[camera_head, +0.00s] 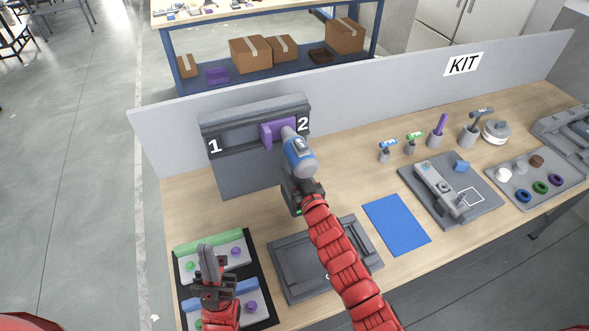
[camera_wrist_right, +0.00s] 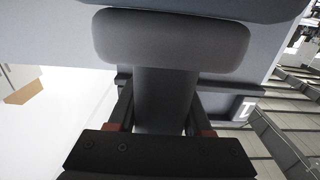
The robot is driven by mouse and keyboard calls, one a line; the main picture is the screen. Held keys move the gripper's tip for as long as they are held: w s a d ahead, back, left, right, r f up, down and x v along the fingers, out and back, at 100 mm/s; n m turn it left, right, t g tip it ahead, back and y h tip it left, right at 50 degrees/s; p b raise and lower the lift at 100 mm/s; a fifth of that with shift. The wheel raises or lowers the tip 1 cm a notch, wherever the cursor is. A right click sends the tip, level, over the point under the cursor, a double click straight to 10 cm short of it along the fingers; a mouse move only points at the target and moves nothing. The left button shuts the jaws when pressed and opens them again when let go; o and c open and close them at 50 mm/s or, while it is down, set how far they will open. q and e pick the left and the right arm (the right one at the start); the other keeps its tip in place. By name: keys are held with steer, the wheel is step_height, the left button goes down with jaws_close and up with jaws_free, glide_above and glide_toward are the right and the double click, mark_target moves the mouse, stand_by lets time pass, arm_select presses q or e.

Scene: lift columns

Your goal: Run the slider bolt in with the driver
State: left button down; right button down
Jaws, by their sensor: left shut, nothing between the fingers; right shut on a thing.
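The driver (camera_head: 300,158) is blue and grey, and its nose points at the purple slider (camera_head: 272,133). The slider sits on the grey rail near the mark 2 at its right end. The bolt itself is hidden behind the driver's nose, and I cannot tell whether the tip touches it. My right gripper (camera_head: 297,196) is shut on the driver's handle; the handle (camera_wrist_right: 165,98) also shows between the fingers in the right wrist view. My left gripper (camera_head: 206,262) is shut and empty above the black tray at the front left.
The black tray (camera_head: 268,300) holds green and blue blocks with knobs. A grey fixture (camera_head: 290,283) and a blue mat (camera_head: 397,224) lie near the front edge. Small tools, a grey board (camera_head: 480,208) and a tray of coloured rings stand to the right. A grey panel (camera_head: 400,85) closes the back.

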mark_target(301, 181)
steer(key=shift+w+a+r+b, duration=0.1)
steer(key=shift+w+r+b, duration=0.1)
steer(key=shift+b, duration=0.15)
stand_by(1.0)
steer(key=shift+s, duration=0.1)
steer(key=shift+v, duration=2.4)
steer(key=shift+f, duration=0.1)
steer(key=v, duration=0.4)
steer(key=shift+s, duration=0.1)
